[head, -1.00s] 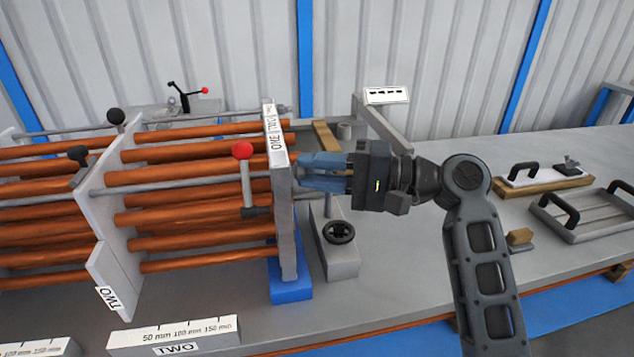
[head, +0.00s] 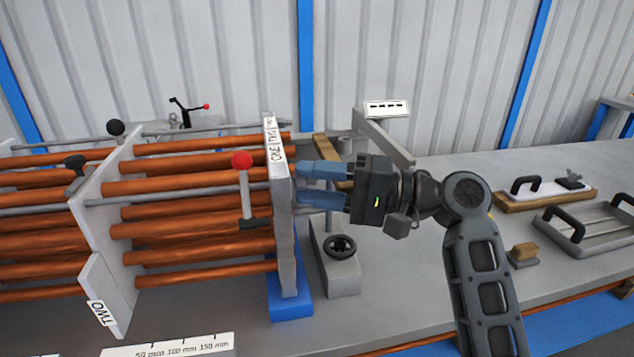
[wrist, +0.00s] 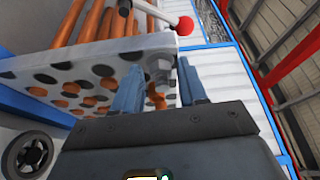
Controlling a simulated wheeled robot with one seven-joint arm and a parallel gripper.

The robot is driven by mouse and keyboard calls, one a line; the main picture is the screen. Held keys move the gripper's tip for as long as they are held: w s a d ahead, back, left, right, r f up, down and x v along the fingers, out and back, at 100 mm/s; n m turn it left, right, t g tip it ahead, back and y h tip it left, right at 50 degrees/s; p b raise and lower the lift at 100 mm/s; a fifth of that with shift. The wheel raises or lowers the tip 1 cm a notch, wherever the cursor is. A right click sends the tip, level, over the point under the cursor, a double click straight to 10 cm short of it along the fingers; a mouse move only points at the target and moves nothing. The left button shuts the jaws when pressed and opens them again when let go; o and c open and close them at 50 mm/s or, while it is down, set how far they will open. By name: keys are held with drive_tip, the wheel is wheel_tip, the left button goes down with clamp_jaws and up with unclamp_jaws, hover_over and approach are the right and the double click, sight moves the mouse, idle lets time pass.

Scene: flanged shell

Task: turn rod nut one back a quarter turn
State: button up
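My gripper (head: 322,184) is at the right face of the upright end plate (head: 285,240), its two blue fingers spread apart with a gap between them. In the wrist view my gripper (wrist: 158,85) is also open, and a grey hex nut (wrist: 160,70) on the end of a rod sits near the plate's corner, just beyond and between the fingertips. I cannot tell whether either finger touches it. The nut is hidden in the head view. The label on the plate's top edge reads ONE and TWO.
Copper tubes (head: 190,205) run through the plates to the left. A red-knobbed lever (head: 242,160) stands left of the end plate. A grey block with a black handwheel (head: 340,247) lies below my gripper.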

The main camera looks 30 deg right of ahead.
drive_tip(key=shift+o, duration=0.7)
drive_tip(key=shift+d+r, duration=0.1)
drive_tip(key=shift+o, duration=1.3)
drive_tip(key=r, duration=0.4)
drive_tip(key=shift+s+d+r, duration=0.1)
drive_tip(key=shift+d+r, duration=0.15)
drive_tip(key=shift+r, duration=0.05)
drive_tip(key=s+d+r, duration=0.2)
drive_tip(key=d, duration=0.1)
drive_tip(key=s+d+r, duration=0.2)
drive_tip(key=d, duration=0.1)
drive_tip(key=s+d+r, duration=0.2)
drive_tip(key=d, duration=0.1)
drive_tip(key=shift+d+r, duration=0.15)
drive_tip(key=shift+d, duration=0.05)
drive_tip(key=shift+c, duration=1.3)
